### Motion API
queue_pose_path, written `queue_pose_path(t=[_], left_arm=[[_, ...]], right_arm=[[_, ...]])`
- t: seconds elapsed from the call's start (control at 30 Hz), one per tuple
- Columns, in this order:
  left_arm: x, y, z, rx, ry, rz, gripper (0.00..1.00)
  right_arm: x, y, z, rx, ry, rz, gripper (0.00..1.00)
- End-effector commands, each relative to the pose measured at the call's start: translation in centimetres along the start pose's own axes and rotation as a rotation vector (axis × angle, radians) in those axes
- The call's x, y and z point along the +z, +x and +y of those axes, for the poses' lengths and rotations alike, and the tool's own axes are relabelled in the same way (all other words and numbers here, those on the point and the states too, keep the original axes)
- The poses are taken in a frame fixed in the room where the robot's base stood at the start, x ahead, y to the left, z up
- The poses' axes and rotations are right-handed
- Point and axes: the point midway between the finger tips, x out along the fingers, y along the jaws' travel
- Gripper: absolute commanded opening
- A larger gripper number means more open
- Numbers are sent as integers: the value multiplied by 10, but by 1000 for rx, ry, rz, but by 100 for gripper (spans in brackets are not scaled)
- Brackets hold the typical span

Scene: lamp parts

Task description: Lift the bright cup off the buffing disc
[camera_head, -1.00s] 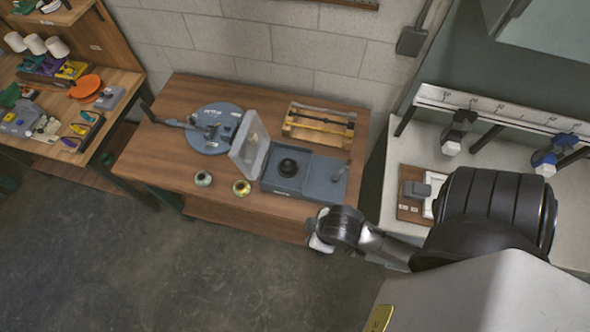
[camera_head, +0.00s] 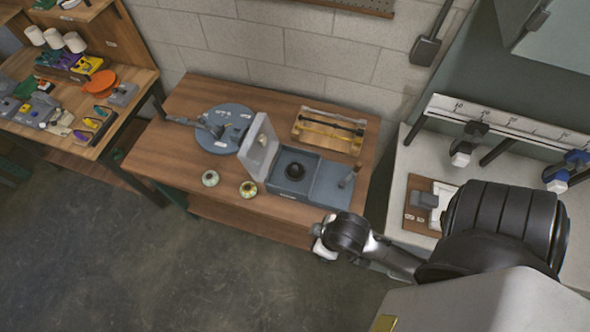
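Two small round cups stand near the front edge of the wooden table: a bright yellow-gold one (camera_head: 248,189) and a paler greenish one (camera_head: 210,178). A black round disc (camera_head: 294,171) sits inside a grey open box (camera_head: 281,187), which looks like the buffing unit. I see no cup on this disc; both cups are apart from it, to its left. A translucent panel (camera_head: 258,148) stands upright at the box's left side. My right arm comes in from the right, with its white and black joint near the table's front right corner. No fingers of either gripper show.
A grey-blue round plate (camera_head: 224,128) with a jointed arm lies at the table's back left. A wooden rack (camera_head: 329,130) stands at the back right. A grey plate with a short post (camera_head: 333,182) adjoins the box. Other benches stand left and right.

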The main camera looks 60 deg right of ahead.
Motion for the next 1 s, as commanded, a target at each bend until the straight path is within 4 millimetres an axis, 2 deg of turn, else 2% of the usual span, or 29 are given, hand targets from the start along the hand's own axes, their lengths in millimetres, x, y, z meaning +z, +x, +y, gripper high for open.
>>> queue_pose_path(t=[0.2, 0.7, 1.0], left_arm=[[0, 0, 2, 5, -6, 1, 52], [-1, 0, 3, 9, -11, 2, 100], [0, 0, 0, 1, -2, 0, 100]], right_arm=[[0, 0, 0, 0, 0, 0, 38], [0, 0, 0, 0, 0, 1, 38], [0, 0, 0, 1, -1, 1, 38]])
